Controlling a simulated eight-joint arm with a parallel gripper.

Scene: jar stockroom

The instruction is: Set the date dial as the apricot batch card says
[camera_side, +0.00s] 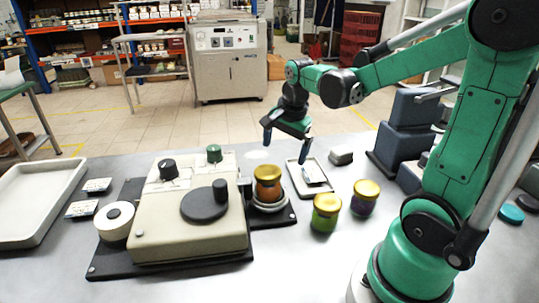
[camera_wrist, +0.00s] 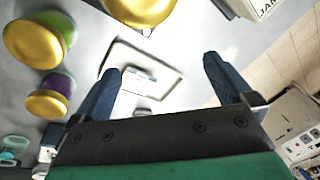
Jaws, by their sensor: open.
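The beige machine (camera_side: 160,225) stands on the table with a black pointer knob (camera_side: 168,168), a green knob (camera_side: 214,153) and a dark disc with an upright handle (camera_side: 205,205). I cannot tell for sure which is the date dial; no setting is readable. In the wrist view, the letters "JAN" show on a pale edge (camera_wrist: 262,8) at the top. A small card (camera_side: 313,177) lies in a shallow tray (camera_side: 293,179); its writing is unreadable. My gripper (camera_side: 285,151) is open and empty above this tray, right of the machine. The wrist view shows both fingers apart (camera_wrist: 161,66).
A gold-lidded orange jar (camera_side: 268,185) stands on the machine's right-hand round stand. Green (camera_side: 326,213) and purple (camera_side: 364,199) jars stand front right. Two cards (camera_side: 97,185) (camera_side: 82,209), a label roll (camera_side: 115,222) and an empty pale tray (camera_side: 38,200) are left. Dark boxes (camera_side: 405,130) stand back right.

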